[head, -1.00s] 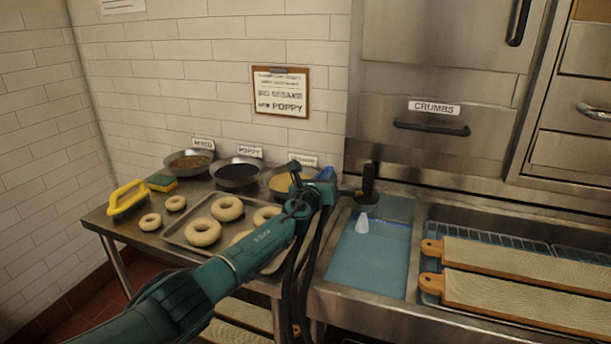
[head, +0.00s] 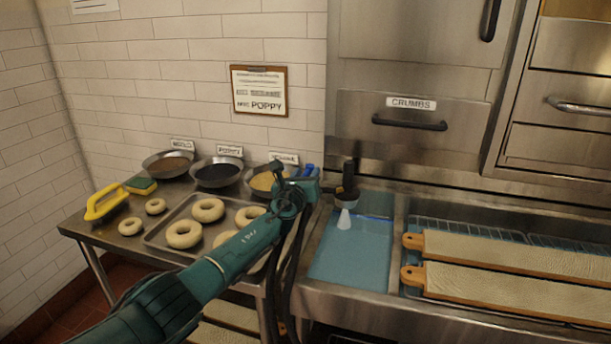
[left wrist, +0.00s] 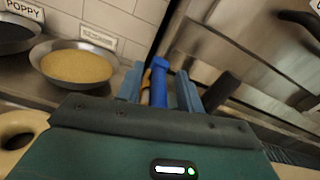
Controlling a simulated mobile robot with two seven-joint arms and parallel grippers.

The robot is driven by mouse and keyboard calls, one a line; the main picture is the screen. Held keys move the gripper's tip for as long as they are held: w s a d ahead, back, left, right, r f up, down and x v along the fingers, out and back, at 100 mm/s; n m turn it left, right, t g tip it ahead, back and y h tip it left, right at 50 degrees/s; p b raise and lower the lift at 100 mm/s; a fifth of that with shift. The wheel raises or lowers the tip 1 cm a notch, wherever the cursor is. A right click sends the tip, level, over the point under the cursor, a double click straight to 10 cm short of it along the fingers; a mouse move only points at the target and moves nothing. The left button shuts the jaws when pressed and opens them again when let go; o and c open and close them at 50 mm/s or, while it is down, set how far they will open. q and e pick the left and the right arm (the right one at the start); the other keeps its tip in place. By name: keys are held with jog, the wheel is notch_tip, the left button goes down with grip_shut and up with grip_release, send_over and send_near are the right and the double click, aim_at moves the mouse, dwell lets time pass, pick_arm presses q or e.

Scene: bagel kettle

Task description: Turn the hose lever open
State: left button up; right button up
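The hose lever, a blue handle (head: 309,170), stands at the back left of the sink, largely hidden by my left gripper (head: 304,178) in the head view. In the left wrist view the blue lever (left wrist: 158,82) stands between the spread fingers of my left gripper (left wrist: 160,90), with a brass-coloured part beside it. I cannot tell whether a finger touches it. A black spray head (head: 348,178) is just right of the gripper. A pale cone (head: 344,219) shows below it over the blue sink basin (head: 345,265). My right gripper is out of view.
A tray (head: 160,240) of bagels and bowls of poppy (head: 217,174) and other toppings crowd the counter left of my arm. Wooden boards (head: 510,250) lie right of the sink. A wall and steel cabinet stand behind.

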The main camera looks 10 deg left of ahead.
pick_arm(q)
jog(key=shift+s+a+r+p, duration=0.1)
jog(key=shift+s+r+p, duration=0.1)
jog(key=shift+s+p, duration=0.45)
jog(key=s+p, duration=0.3)
jog(key=p, duration=0.1)
jog(key=shift+s+a, duration=0.15)
jog(key=shift+s, duration=0.1)
jog(key=s, duration=0.8)
jog(key=shift+s+a+f, duration=0.2)
jog(key=shift+a, duration=0.1)
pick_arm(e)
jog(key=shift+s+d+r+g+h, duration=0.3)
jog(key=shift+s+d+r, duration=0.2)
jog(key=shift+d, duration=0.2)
